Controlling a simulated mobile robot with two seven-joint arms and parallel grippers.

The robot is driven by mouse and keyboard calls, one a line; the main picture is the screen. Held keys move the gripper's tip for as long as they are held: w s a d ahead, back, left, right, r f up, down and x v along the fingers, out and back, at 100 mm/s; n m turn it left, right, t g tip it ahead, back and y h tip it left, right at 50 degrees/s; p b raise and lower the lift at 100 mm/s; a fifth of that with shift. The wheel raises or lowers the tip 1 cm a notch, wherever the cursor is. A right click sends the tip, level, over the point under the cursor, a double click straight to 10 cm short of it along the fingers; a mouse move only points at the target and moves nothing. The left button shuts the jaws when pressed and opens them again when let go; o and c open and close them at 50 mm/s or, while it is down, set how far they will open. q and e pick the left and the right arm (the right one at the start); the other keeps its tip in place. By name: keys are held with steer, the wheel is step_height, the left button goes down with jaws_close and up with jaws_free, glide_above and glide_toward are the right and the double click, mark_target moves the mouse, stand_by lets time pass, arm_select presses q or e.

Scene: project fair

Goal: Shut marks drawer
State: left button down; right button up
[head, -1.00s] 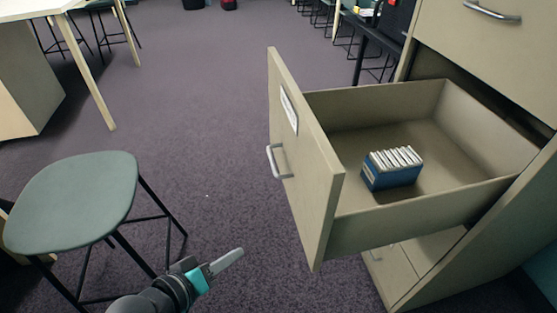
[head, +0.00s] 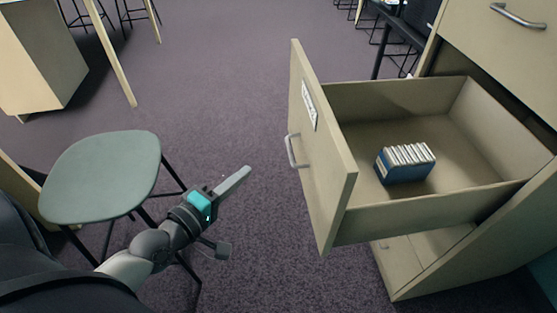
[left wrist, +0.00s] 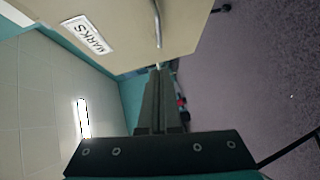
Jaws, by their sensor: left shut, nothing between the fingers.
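The marks drawer (head: 330,170) stands pulled far out of the beige cabinet, with a silver bar handle (head: 291,151) and a label on its front. In the left wrist view the drawer front (left wrist: 120,25) shows the label MARKS (left wrist: 87,35) and the handle (left wrist: 157,22). A blue box with a row of pale cards (head: 405,164) lies inside the drawer. My left gripper (head: 246,171) is shut and empty, left of the drawer front and apart from it. In the left wrist view its fingers (left wrist: 158,85) point toward the drawer front near the handle. My right gripper is not in view.
A green-topped stool (head: 103,175) stands left, close behind my left arm. The beige cabinet (head: 480,45) has another drawer with a handle above the open one. Carpet (head: 230,90) is clear between stool and drawer. A pale table (head: 108,60) stands at upper left.

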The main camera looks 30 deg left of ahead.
arm_select(q)
steer(key=w+d+f+b, duration=0.1)
steer(key=w+d, duration=0.3)
steer(key=w, duration=0.4)
steer(key=shift+w+d+f, duration=0.2)
steer(key=shift+w+f, duration=0.2)
steer(key=shift+f, duration=0.05)
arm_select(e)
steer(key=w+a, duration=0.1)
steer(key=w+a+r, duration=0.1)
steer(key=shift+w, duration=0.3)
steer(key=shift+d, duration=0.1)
